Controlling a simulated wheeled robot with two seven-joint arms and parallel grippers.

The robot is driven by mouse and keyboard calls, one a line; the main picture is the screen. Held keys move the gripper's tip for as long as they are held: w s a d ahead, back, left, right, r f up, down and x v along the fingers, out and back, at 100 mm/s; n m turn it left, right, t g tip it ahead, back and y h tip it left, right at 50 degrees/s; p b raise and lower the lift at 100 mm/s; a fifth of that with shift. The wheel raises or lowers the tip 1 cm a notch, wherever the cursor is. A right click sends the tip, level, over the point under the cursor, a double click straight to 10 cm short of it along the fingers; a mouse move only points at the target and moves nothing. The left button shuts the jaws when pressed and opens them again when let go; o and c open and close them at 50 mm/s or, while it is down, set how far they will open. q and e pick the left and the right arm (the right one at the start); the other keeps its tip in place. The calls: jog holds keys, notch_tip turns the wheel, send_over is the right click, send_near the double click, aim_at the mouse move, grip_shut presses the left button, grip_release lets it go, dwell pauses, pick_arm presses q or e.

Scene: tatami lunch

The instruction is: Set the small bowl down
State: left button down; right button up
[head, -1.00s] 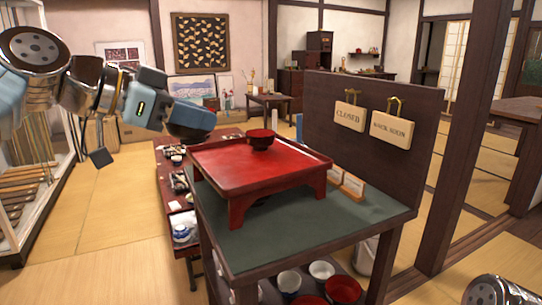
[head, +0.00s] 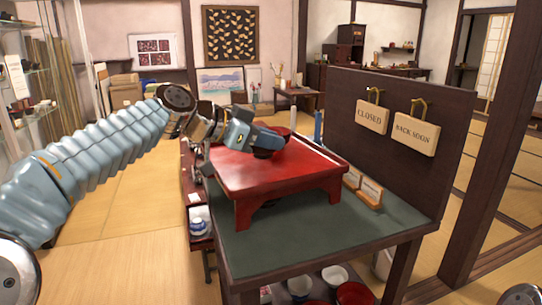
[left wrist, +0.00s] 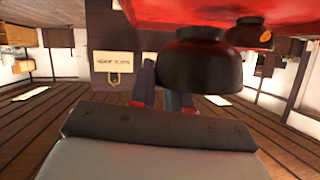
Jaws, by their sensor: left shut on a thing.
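My left gripper (head: 266,145) is over the red tray-table (head: 238,182), near its back edge. In the left wrist view, turned upside down, a small dark bowl (left wrist: 200,70) is upright and close at the fingers, and the gripper is shut on it. Whether its base touches the red surface (left wrist: 170,12) I cannot tell. A second dark bowl (left wrist: 248,34) with a reddish spot stands just beyond it. In the head view, my gripper mostly hides the bowls; only a bit of red shows behind it. My right gripper is out of view.
The tray-table stands on a green-topped stand (head: 300,235) beside a dark panel (head: 395,140) with hanging signs. Small wooden cards (head: 369,192) stand at its right. White and red bowls (head: 335,275) sit on the shelf below. The front of the tray-table is clear.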

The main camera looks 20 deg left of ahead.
aim_at(271, 153)
pick_arm(q)
jog(key=shift+w+f, duration=0.25)
jog(key=shift+f, duration=0.05)
jog(key=shift+w+d+f+b, duration=0.15)
jog(key=shift+f+b, duration=0.25)
jog(key=shift+f, duration=1.35)
jog(key=shift+f, duration=0.15)
jog(key=c, duration=1)
grip_release()
jog(key=shift+r, duration=0.2)
jog(key=shift+a, duration=0.35)
jog(key=b+v, duration=0.1)
jog(key=v, duration=1)
jog(key=shift+s+a+r, duration=0.1)
jog(key=shift+s, duration=0.2)
